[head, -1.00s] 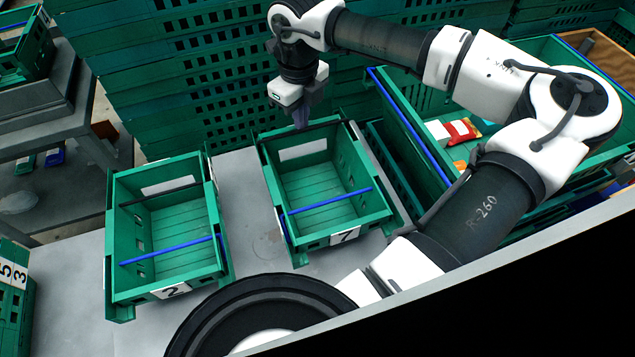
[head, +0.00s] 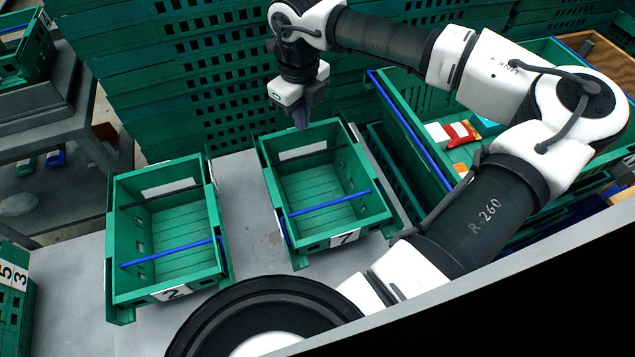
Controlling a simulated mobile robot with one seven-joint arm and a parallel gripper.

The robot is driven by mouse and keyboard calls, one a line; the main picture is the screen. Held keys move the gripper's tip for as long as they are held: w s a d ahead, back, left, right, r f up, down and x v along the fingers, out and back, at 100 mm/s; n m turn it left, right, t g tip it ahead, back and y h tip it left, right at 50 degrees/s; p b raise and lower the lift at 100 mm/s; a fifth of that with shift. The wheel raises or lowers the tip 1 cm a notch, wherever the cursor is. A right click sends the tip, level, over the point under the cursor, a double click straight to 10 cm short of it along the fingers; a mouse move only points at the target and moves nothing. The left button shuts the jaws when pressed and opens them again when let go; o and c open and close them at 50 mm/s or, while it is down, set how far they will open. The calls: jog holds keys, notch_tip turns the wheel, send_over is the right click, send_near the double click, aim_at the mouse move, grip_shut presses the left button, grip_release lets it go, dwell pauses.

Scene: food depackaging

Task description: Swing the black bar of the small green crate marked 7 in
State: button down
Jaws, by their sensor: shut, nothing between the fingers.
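The small green crate marked 7 (head: 316,249) stands on the grey table, open at the top and empty. Its black bar (head: 303,155) lies inside the crate, across its far end and below the rim. Its blue bar (head: 330,203) spans the near end. My gripper (head: 300,119) points down at the crate's far rim, above the black bar and apart from it. The fingers are shut and hold nothing. Whether the fingertips touch the rim cannot be told.
A like green crate marked 2 (head: 168,293) stands to the left, with a gap of bare table between. A larger green crate (head: 408,118) with packets (head: 452,133) is at the right, under my arm. Stacked green crates (head: 200,70) form a wall behind.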

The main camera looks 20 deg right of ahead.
notch_tip(320, 180, up, 7)
jog(key=p, duration=0.3)
jog(key=shift+w, duration=0.4)
